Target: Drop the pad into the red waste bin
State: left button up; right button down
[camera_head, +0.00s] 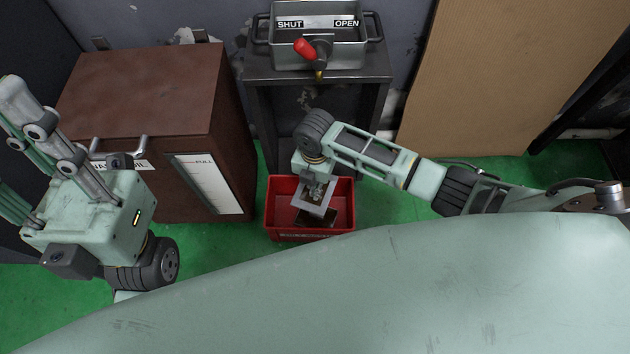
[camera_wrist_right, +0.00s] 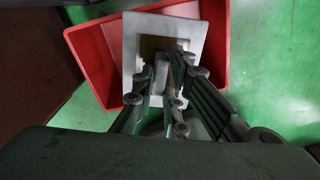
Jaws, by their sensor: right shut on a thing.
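The red waste bin (camera_head: 284,232) stands on the green floor, open at the top; it also shows in the right wrist view (camera_wrist_right: 92,62). My right gripper (camera_head: 317,190) points down over the bin. It is shut on the pad (camera_head: 312,207), a pale grey square plate with a brown middle. In the right wrist view the pad (camera_wrist_right: 195,31) is between the fingertips (camera_wrist_right: 168,90) and overlaps the bin's opening. A dark brown patch shows in the bin beside the pad; I cannot tell what it is. My left gripper (camera_head: 25,165) is at the left edge, its fingertips unclear.
A brown cabinet (camera_head: 150,85) with a handle and a white gauge panel stands left of the bin. Behind is a dark stand with a grey tray (camera_head: 340,52) marked SHUT and OPEN and a red-handled lever (camera_head: 307,48). A cardboard-coloured panel (camera_head: 500,70) leans at right.

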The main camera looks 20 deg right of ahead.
jog(key=c, duration=1.7)
grip_release()
notch_tip(320, 180, up, 12)
jog(key=shift+s, duration=0.1)
